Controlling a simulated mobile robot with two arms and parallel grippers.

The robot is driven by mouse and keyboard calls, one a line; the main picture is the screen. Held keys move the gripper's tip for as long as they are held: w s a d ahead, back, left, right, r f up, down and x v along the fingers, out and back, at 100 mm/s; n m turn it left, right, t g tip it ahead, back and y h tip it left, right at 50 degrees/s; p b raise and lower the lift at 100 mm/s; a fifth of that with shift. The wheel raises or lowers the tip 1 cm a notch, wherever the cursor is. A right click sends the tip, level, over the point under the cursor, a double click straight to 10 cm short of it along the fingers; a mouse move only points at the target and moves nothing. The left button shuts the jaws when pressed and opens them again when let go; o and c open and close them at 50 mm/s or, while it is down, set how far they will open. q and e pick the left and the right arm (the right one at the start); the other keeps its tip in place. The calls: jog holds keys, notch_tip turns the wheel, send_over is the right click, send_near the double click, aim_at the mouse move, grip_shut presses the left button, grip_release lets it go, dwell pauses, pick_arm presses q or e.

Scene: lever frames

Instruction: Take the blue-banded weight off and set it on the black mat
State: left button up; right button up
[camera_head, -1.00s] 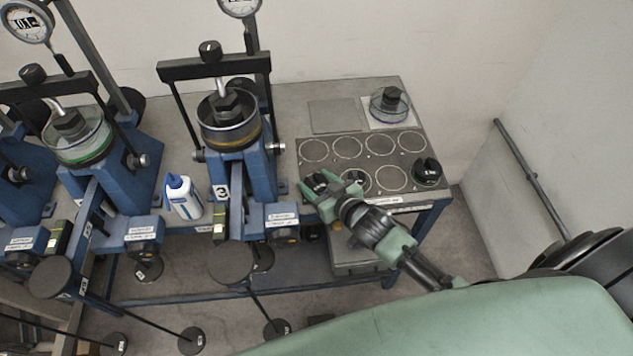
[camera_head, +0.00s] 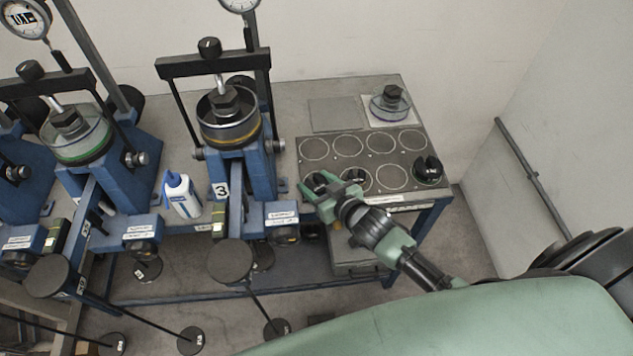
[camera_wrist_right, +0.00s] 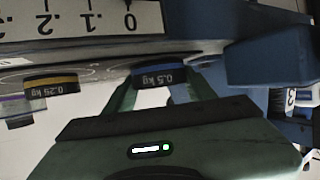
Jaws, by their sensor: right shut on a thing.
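The blue-banded weight (camera_wrist_right: 160,76), marked 0.5 kg, is between the two fingers of my right gripper (camera_wrist_right: 162,92) in the right wrist view, which shows it upside down. In the head view the right gripper (camera_head: 328,188) is at the front left of the black mat (camera_head: 338,163), a dark sheet with white circles. The weight's dark top (camera_head: 318,179) shows at the front-left circle, partly covered by the fingers. The gripper is shut on the weight. I cannot tell whether its underside touches the mat. My left gripper is not in view.
A yellow-banded 0.25 kg weight (camera_wrist_right: 50,83) is on the mat; a dark weight (camera_head: 428,168) sits at its front right. A clear cell (camera_head: 390,104) stands behind. Blue lever frame 3 (camera_head: 232,160) and a white bottle (camera_head: 182,196) are to the left. Several circles are empty.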

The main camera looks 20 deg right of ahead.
jog(key=o, duration=1.7)
jog(key=shift+o, duration=0.2)
jog(key=shift+s+f, duration=0.1)
jog(key=shift+s, duration=0.25)
jog(key=b+v, duration=0.1)
jog(key=v, duration=0.6)
jog(key=shift+d+r, duration=0.1)
jog(key=shift+r, duration=0.15)
jog(key=shift+s, duration=0.15)
